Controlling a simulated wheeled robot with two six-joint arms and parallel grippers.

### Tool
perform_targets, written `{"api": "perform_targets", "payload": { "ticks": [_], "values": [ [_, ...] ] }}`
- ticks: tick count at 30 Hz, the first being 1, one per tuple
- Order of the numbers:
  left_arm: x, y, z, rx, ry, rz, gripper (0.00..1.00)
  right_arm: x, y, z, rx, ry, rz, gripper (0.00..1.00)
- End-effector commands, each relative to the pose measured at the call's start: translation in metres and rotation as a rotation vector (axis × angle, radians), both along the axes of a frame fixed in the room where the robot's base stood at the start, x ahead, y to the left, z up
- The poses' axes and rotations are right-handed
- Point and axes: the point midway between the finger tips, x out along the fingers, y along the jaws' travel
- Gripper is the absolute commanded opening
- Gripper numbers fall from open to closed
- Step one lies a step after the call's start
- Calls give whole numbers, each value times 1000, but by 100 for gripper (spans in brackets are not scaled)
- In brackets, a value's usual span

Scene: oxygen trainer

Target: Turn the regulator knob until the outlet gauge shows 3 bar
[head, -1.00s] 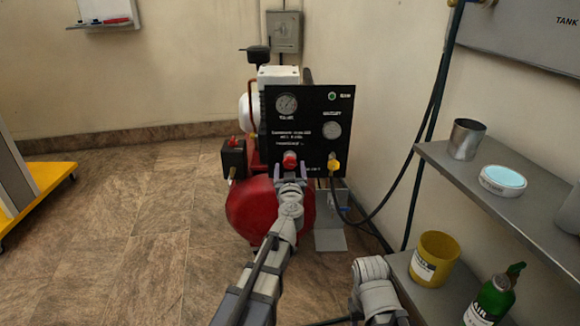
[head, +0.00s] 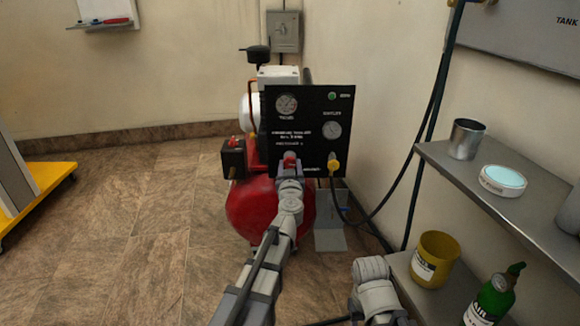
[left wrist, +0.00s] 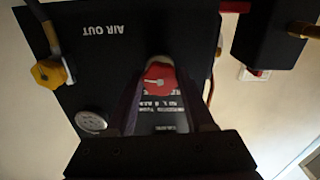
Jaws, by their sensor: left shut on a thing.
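The red regulator knob (head: 289,160) sits low on the front of the black panel (head: 305,145) and also shows in the left wrist view (left wrist: 159,80), with a pale pointer mark on its face. My left gripper (head: 290,166) is shut on the knob, one finger on each side. Two round gauges are on the panel, one upper left (head: 286,104) and one at right (head: 332,130). The right one also shows in the left wrist view (left wrist: 91,122). Their labels and readings are too small to tell. My right gripper is not in view.
A yellow fitting (head: 333,166) with a dark hose is right of the knob. The red tank (head: 250,208) is below the panel. A shelf (head: 450,170) at the right holds a metal cup (head: 467,139) and a round container (head: 503,180).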

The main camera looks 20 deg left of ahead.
Motion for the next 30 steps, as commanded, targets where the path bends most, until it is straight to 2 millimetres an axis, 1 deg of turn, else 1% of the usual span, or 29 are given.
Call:
{"api": "perform_targets", "payload": {
  "ticks": [1, 4, 7, 13, 21, 22, 27, 30],
  "values": [
    [0, 0, 0, 0, 0, 0, 11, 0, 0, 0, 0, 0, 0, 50],
    [0, 0, 0, 0, 0, 0, 0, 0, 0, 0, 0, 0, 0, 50],
    [0, 0, 0, -9, -2, 0, 0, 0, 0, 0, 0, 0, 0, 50],
    [0, 0, 0, -104, -30, 0, 0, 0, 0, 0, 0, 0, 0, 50],
    [0, 0, 0, -115, -33, 0, 0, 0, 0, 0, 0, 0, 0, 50],
    [0, 0, 0, -115, -33, 0, 54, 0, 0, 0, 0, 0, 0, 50],
    [0, 0, 0, -114, -33, 0, 73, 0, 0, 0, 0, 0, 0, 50],
    [0, 0, 0, -114, -33, 0, 83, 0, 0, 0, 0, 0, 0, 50]
  ]
}}
